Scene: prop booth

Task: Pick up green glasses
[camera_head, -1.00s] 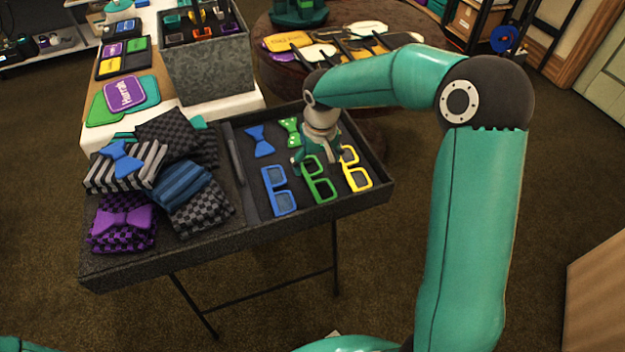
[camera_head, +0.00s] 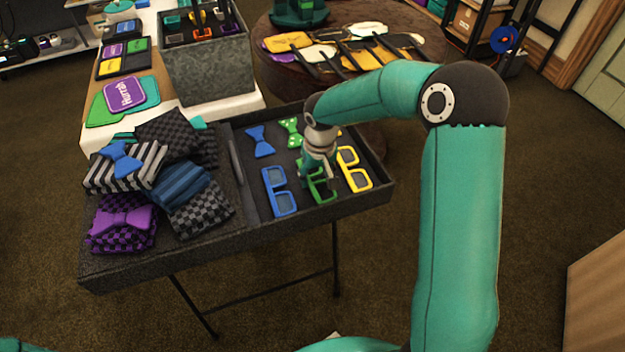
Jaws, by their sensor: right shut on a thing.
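The green glasses (camera_head: 322,195) lie in the right part of the dark tray (camera_head: 345,207), between the blue glasses (camera_head: 280,192) and the yellow glasses (camera_head: 354,170). My right gripper (camera_head: 317,175) comes down from above onto the green glasses and is shut on them; it hides their upper part. The glasses still appear to be at tray level; I cannot tell whether they touch the tray floor. My left gripper is not in view.
A blue bow tie (camera_head: 260,141) and a green dotted bow tie (camera_head: 293,132) lie behind the glasses. Folded cloths (camera_head: 180,186) fill the tray's left side. A grey box (camera_head: 208,72) stands behind on a white table. A round table (camera_head: 385,85) holds signs.

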